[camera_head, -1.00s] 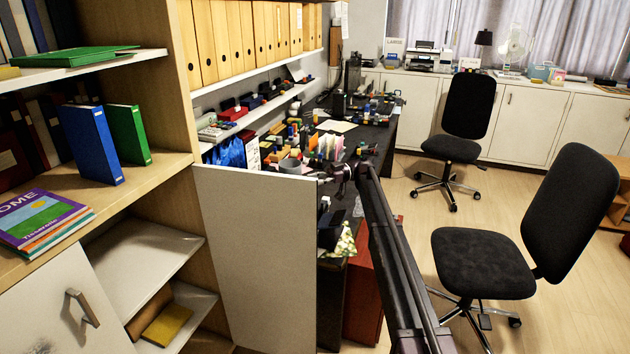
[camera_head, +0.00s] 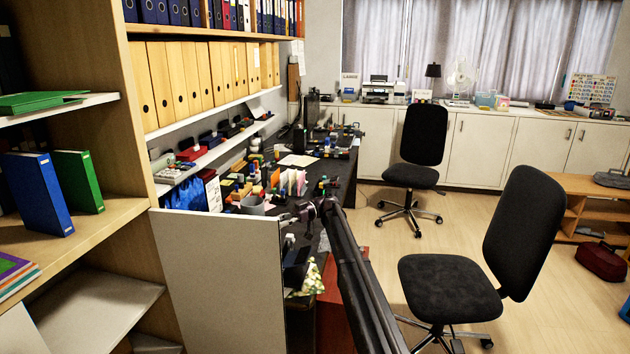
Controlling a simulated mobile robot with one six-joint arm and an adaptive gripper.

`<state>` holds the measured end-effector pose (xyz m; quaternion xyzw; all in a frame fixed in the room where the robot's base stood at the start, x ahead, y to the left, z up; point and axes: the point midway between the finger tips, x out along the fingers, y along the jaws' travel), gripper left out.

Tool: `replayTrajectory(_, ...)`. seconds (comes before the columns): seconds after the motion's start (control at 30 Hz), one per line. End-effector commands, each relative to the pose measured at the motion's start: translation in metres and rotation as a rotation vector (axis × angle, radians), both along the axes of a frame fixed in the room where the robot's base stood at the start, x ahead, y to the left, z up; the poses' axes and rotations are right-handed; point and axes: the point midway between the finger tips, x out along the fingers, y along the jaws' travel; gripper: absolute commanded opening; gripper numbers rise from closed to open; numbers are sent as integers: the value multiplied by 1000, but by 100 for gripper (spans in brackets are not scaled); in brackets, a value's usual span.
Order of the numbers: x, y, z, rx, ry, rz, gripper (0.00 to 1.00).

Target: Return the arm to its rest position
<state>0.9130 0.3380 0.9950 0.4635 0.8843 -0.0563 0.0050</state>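My arm (camera_head: 352,270) reaches up from the bottom edge, right of the middle, towards the desk. My gripper (camera_head: 305,212) is at its far end, small and dark, in front of the cluttered desk (camera_head: 318,172). I cannot make out its fingers or whether they hold anything.
A shelf unit (camera_head: 100,228) with blue and green binders stands at the left, close to the door. Two black office chairs, one near (camera_head: 450,285) and one farther back (camera_head: 418,145), stand on the right.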

Motion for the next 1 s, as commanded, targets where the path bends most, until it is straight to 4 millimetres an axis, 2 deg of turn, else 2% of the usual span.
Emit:
replayTrajectory(0.03,-15,-8,-1,-49,19,-17,51)
replayTrajectory(0.17,-48,-28,-13,-232,93,-82,51)
replayTrajectory(0.37,-108,-74,-38,-580,240,-254,51)
replayTrajectory(0.7,-212,-169,-75,-1106,483,-675,51)
replayTrajectory(1.0,-308,-264,-86,-1444,653,-1162,51)
